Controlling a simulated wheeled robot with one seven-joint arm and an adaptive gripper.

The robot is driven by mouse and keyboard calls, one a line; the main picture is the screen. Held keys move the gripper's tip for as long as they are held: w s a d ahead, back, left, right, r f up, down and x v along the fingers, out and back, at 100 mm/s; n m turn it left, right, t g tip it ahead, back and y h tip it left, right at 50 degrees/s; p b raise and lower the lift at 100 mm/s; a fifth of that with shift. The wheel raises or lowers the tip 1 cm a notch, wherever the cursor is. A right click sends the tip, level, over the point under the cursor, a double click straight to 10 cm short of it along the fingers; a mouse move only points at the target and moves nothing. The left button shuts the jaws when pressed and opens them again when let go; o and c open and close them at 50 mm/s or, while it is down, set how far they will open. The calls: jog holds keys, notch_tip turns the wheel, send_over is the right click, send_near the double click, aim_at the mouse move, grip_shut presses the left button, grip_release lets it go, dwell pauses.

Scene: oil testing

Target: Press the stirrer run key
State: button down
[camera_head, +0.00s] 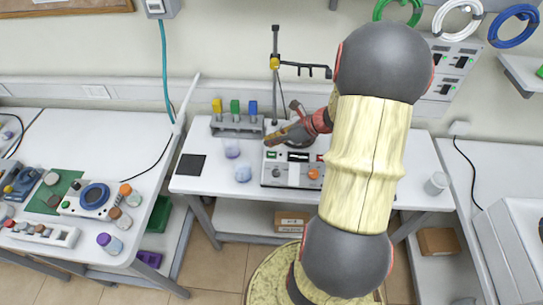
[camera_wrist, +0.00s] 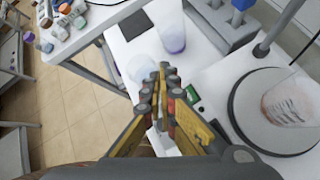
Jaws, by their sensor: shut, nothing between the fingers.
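A small green part (camera_wrist: 192,95) shows on the panel edge, just right of my fingers. I cannot tell which part is the run key. My gripper (camera_head: 270,139) is shut and empty over the stirrer's left side; its fingertips (camera_wrist: 163,68) also show in the wrist view. My arm hides the stirrer's right side.
A rack (camera_head: 238,128) with yellow, green and blue tops stands left of the stirrer. Two small beakers, one purple (camera_head: 232,149) and one pale blue (camera_head: 243,174), stand in front of it. A stand pole (camera_head: 275,95) rises behind. A black pad (camera_head: 190,164) lies at left.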

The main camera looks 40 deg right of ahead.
jog(key=b, duration=0.5)
send_over(272, 156)
jog(key=f, duration=0.6)
jog(key=shift+s+a+f, duration=0.15)
jog(key=shift+s+a, duration=0.05)
jog(key=shift+a, duration=0.1)
jog(key=shift+w+d+f, duration=0.15)
jog(key=shift+d+f, duration=0.05)
jog(key=shift+f, duration=0.25)
jog(key=shift+f, duration=0.1)
jog(key=shift+w+d+f, duration=0.1)
jog(key=shift+f, duration=0.2)
